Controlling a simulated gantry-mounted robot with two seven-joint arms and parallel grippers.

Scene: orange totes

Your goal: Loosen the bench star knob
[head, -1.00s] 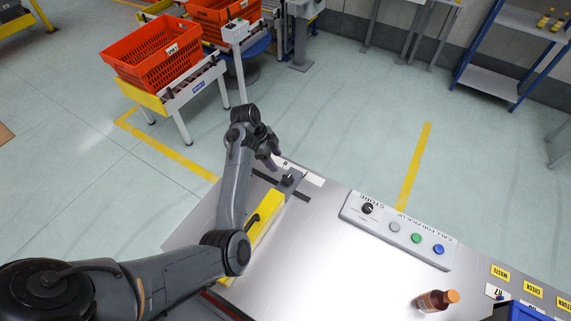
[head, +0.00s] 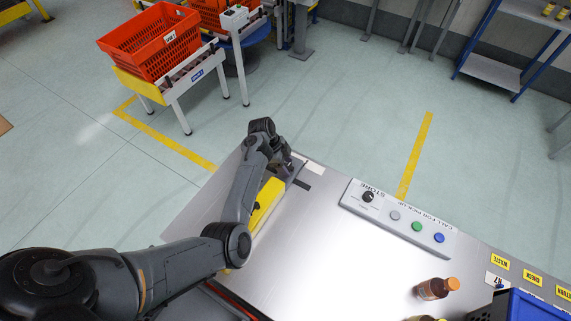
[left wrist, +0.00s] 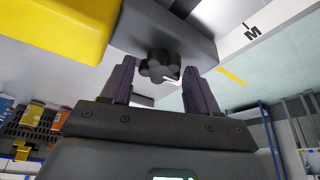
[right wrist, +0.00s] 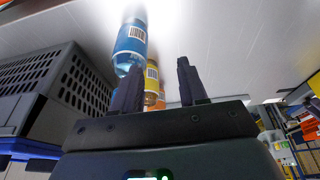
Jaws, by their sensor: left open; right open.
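The black star knob (left wrist: 158,66) shows in the left wrist view, on the grey block (left wrist: 165,28) at the end of a yellow bar (left wrist: 60,25). My left gripper (left wrist: 160,72) is open, with one finger on each side of the knob and visible gaps between; I cannot tell whether the fingertips reach its full depth. In the head view my left gripper (head: 287,167) is over the far end of the yellow bar (head: 265,203), and it hides the knob. My right gripper (right wrist: 157,72) is open and empty, with bottles beyond it.
A control panel (head: 400,218) with a dial and several buttons stands on the metal bench (head: 320,245). A bottle (head: 432,289) and a blue tote (head: 520,305) are near the front right. The right wrist view shows a blue bottle (right wrist: 130,45) and a grey crate (right wrist: 55,85).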

